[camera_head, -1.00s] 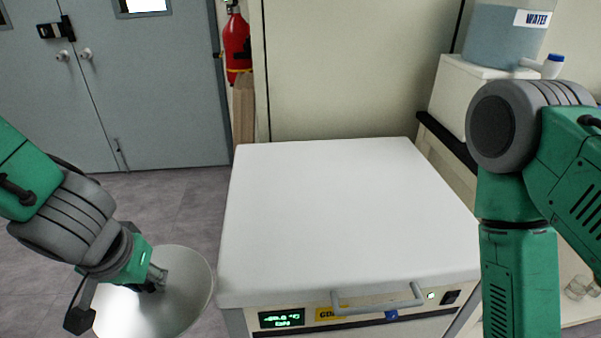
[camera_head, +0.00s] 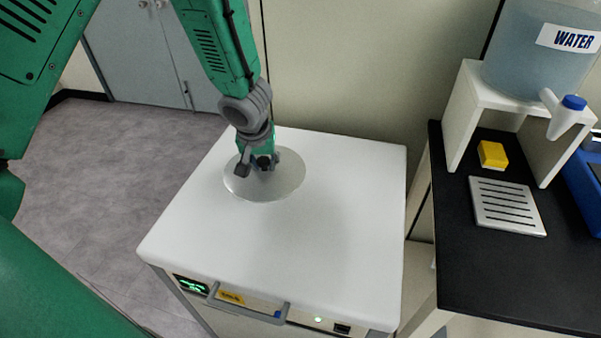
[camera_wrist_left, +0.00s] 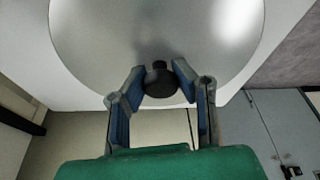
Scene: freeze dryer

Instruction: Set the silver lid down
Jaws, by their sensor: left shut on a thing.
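The silver lid (camera_head: 285,182) is a round, shiny disc with a black knob (camera_wrist_left: 160,84) at its middle. In the head view it is over the back left of the white top of the freeze dryer (camera_head: 300,245). I cannot tell whether it touches that top or hangs just above it. My left gripper (camera_head: 262,163) is over the lid's middle, shut on the knob. In the left wrist view the blue-padded fingers of this gripper (camera_wrist_left: 159,72) stand on both sides of the knob, and the lid fills the upper part. My right gripper is not in view.
The white top is clear in front of and right of the lid. A handle (camera_head: 247,305) runs along the dryer's front. To the right, a black counter (camera_head: 490,265) holds a water container (camera_head: 540,60) on a white stand, a yellow block (camera_head: 492,154) and a slotted tray (camera_head: 507,206).

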